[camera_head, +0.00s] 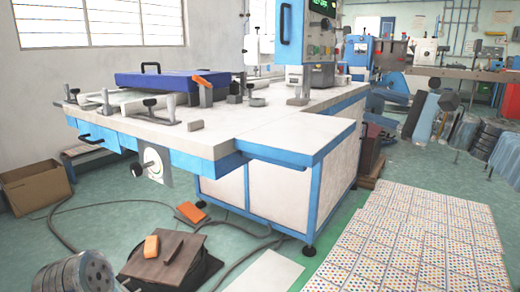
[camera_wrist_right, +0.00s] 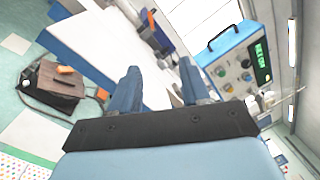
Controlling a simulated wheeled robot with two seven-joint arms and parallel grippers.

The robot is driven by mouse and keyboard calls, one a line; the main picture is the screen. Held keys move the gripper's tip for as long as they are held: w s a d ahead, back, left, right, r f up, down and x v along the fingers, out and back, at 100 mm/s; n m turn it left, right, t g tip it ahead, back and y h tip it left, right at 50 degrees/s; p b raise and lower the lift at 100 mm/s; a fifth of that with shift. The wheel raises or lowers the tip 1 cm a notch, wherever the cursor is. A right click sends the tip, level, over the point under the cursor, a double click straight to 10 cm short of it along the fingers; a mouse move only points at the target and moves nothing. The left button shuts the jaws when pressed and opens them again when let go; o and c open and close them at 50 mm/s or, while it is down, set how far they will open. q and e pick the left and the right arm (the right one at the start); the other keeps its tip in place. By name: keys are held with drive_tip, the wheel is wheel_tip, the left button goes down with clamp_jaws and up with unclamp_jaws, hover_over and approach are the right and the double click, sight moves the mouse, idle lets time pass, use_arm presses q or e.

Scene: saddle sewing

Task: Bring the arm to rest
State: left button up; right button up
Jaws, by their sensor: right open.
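My right gripper (camera_wrist_right: 159,66) shows in the right wrist view with its two blue fingers spread apart. Nothing is between the fingers, and it touches nothing that I can see. The worktable (camera_head: 275,131) stands in the middle of the head view, and its pale top also shows beyond the fingers in the wrist view. In the head view I cannot clearly pick out the right gripper among the clutter at the right. My left gripper is in neither view.
A blue machine panel (camera_wrist_right: 233,63) stands close to the right finger in the wrist view. A blue slab (camera_head: 165,80) lies on the table. Dotted sheets (camera_head: 420,235) cover the front right floor.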

drive_tip(key=w+a+f+m+g+h+p, duration=0.1)
drive_tip(key=w+f+h, duration=0.25)
drive_tip(key=f, duration=0.65)
drive_tip(key=w+a+f+m+g+h+p, duration=0.15)
drive_tip(key=w+f, duration=0.25)
drive_tip(key=f, duration=0.7)
drive_tip(key=s+a+f+n+g+h+p, duration=0.1)
drive_tip(key=s+f+g+h, duration=0.1)
drive_tip(key=f, duration=1)
drive_tip(key=s+a+f+n+g+h+p, duration=0.1)
drive_tip(key=s+a+f+n+h, duration=0.1)
drive_tip(key=f, duration=1)
drive_tip(key=s+a+f+n+g+h+p, duration=0.1)
drive_tip(key=s+f+n+g, duration=0.1)
drive_tip(key=s+f, duration=0.45)
drive_tip(key=s+a+f+n+g+h+p, duration=0.1)
drive_tip(key=s+a+f+n+g, duration=0.1)
drive_tip(key=s+f, duration=0.45)
drive_tip(key=s+a+f+n+g, duration=0.1)
drive_tip(key=s+a+f+n, duration=0.1)
drive_tip(key=s, duration=0.6)
drive_tip(key=s+a+f+n+p, duration=0.1)
drive_tip(key=s+a+f+n, duration=0.2)
drive_tip(key=s+f+n, duration=0.2)
drive_tip(key=s+f, duration=0.1)
drive_tip(key=s, duration=0.2)
drive_tip(key=shift+s+g, duration=0.35)
drive_tip(key=shift+s, duration=0.05)
